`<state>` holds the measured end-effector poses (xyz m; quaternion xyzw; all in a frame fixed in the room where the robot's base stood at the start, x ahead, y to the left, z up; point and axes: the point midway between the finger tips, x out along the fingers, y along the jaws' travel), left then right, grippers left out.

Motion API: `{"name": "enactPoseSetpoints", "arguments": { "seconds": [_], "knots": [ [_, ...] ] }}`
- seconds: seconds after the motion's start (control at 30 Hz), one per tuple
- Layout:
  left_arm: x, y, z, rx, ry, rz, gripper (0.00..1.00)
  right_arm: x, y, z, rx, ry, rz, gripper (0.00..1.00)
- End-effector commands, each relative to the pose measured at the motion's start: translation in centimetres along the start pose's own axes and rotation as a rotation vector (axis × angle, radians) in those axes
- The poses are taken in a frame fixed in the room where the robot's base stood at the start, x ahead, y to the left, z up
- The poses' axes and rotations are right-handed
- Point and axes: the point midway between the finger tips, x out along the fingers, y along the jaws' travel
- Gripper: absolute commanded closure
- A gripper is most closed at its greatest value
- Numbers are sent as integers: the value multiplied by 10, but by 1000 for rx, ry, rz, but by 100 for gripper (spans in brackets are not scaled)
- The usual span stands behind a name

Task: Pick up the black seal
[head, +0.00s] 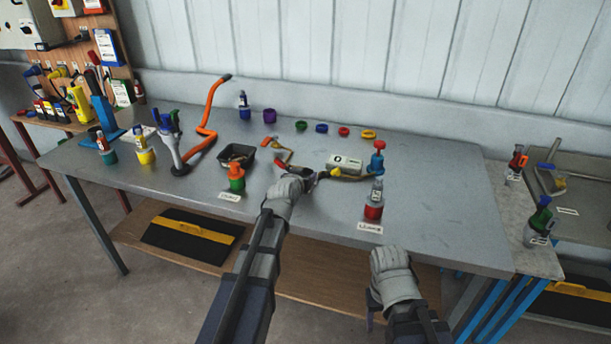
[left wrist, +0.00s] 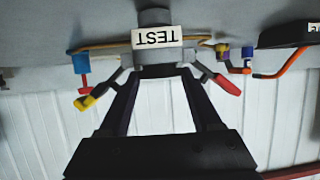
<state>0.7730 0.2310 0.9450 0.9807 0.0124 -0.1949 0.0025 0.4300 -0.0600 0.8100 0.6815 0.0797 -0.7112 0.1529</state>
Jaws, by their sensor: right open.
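I cannot make out the black seal; the black tray (head: 250,148) stands left of my left gripper, its contents too small to tell. The tray's dark edge also shows at the upper right of the left wrist view (left wrist: 290,34). My left gripper (head: 311,179) is over the middle of the table, right of the tray, beside the test fixture. In the left wrist view its two dark fingers (left wrist: 160,78) stand apart, with the grey fixture labelled TEST (left wrist: 157,37) beyond them. My right gripper (head: 373,308) is open, low in front of the table's front edge.
The table (head: 440,200) carries a row of coloured rings (head: 321,128) at the back and an orange-handled tool (head: 207,130) at the left. Bottles stand left; an orange-topped green one (head: 236,178) and a red one (head: 374,208) stand near the front.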

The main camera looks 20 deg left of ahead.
Motion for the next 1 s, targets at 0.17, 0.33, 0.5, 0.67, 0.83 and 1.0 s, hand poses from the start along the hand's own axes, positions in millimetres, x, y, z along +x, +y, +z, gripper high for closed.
{"name": "enactPoseSetpoints", "arguments": {
  "seconds": [0.17, 0.33, 0.5, 0.67, 0.83, 1.0],
  "knots": [
    [0, 0, 0, 0, -1, 0, 62, 0, 0, 0, 0, 0, 0, 40],
    [0, 0, 0, 0, -1, 0, 81, 0, 0, 0, 0, 0, 0, 40],
    [0, 0, 0, 0, -1, 0, 88, 0, 0, 0, 0, 0, 0, 40],
    [0, 0, -1, 0, -1, 0, 88, -1, 0, 0, 0, 0, 0, 40],
    [-4, 0, -9, 0, 0, 0, 88, -9, 1, 1, 0, 0, 0, 40],
    [-10, 0, -25, 0, 0, 0, 88, -27, 3, 2, 0, 0, 0, 40]
  ]
}}
